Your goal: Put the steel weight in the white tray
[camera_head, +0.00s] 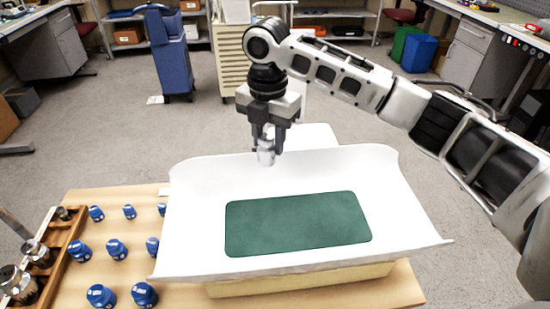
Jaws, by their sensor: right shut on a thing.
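My right gripper (267,142) points down at the far side of the white tray (405,215). It is shut on a small shiny steel weight (266,157), which hangs upright between the fingertips. In the picture the weight overlaps the upper edge of the tray's far curved wall, held up and apart from the tray floor as far as I can tell. The tray has a flat green mat (298,223) in its middle, with nothing on it. My left gripper is not in view.
The tray stands on a wooden table (85,200). Left of it are several blue capped objects (117,249) and a wooden rack (60,250) with several steel cylinders (38,253). A blue cart (170,55) and a beige cabinet (231,60) stand behind on the floor.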

